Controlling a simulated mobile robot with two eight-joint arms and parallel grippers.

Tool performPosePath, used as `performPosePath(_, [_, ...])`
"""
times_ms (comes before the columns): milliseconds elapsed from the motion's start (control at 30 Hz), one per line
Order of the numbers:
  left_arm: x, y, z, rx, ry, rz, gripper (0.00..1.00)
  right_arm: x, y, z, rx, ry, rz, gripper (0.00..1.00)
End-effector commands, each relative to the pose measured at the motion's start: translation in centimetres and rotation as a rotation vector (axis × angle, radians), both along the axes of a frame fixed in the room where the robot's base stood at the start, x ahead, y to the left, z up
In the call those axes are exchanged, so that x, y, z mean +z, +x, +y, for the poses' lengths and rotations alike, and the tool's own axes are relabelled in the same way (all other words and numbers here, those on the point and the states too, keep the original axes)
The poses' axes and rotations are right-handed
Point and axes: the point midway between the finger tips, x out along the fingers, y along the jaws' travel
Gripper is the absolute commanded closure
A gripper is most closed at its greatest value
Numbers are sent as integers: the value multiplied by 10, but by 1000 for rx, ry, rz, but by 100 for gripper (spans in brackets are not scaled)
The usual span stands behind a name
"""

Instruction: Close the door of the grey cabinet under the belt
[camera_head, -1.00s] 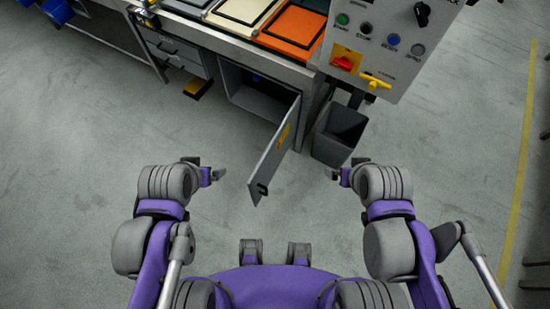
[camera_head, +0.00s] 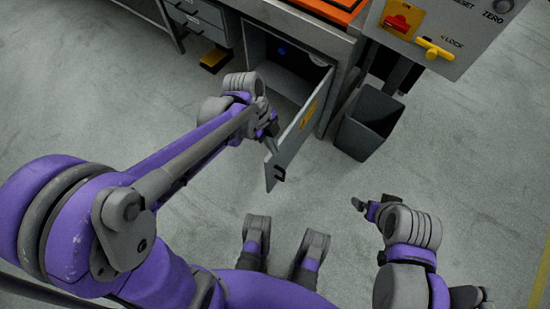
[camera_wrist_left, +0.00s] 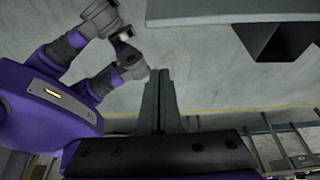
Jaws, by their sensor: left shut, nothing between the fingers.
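The grey cabinet (camera_head: 250,45) under the belt stands open, its dark inside showing. Its grey door (camera_head: 290,142), with a yellow label and a dark handle (camera_head: 279,173) near the free edge, is hinged on the right and swung out toward me. My left gripper (camera_head: 271,146) is shut and empty at the inner, left side of the door, close to it; I cannot tell whether it touches. Its closed fingers also show in the left wrist view (camera_wrist_left: 160,100). My right gripper (camera_head: 368,206) hangs right of the door, away from it; its jaw opening is unclear.
A dark grey bin (camera_head: 363,135) stands on the floor right of the cabinet. A control panel (camera_head: 440,35) with a yellow lever juts out above it. Drawers (camera_head: 200,18) and a yellow pedal (camera_head: 214,60) are to the left. The floor in front of the door is clear.

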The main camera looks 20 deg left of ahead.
Motion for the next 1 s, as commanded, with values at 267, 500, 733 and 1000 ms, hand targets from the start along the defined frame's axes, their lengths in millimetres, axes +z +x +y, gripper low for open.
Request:
performPosePath(267, [-34,-3,-11,-16,-4,-1,100,-14,1,0,0,0,5,0])
performPosePath(500, [-85,-8,-28,-15,-4,-1,100,-36,3,0,0,0,12,0])
performPosePath(733, [-95,-2,-8,-8,-2,-2,100,-43,4,0,0,0,15,0])
performPosePath(1000, [-94,2,7,-10,-3,-3,100,-44,4,0,0,0,15,0])
